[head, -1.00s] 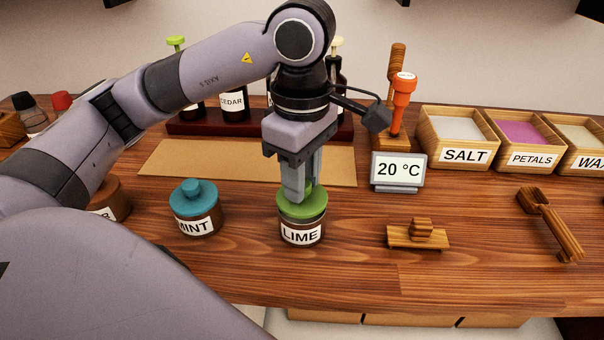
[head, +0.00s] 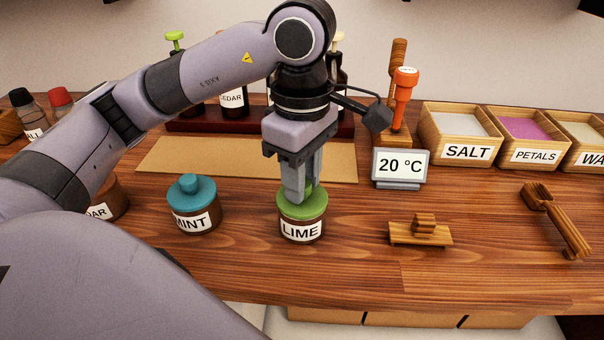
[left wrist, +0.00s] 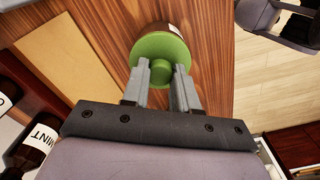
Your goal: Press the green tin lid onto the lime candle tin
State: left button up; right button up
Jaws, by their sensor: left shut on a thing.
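The lime candle tin (head: 300,232) stands upright on the wooden table, its LIME label facing me. The green tin lid (head: 302,207) sits level on top of it, with no visible gap between them. My left gripper (head: 300,192) points down and is shut on the lid's knob. In the left wrist view, the green lid (left wrist: 160,50) shows with its knob between the fingers (left wrist: 160,72), and part of the tin (left wrist: 158,28) shows behind it. My right gripper is not in view.
The mint tin (head: 195,222) with a teal lid stands to the left. A wooden press block (head: 420,235) and a scoop (head: 556,222) lie to the right. A 20 °C display (head: 400,166) and the salt box (head: 460,135) stand behind. A tan board (head: 200,158) lies behind the tins.

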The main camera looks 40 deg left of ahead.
pick_arm(q)
jog(key=shift+f, duration=0.25)
jog(key=o, duration=1.1)
jog(key=shift+r, duration=0.1)
jog(key=shift+r+p, duration=0.65)
jog(key=shift+r, duration=2.85)
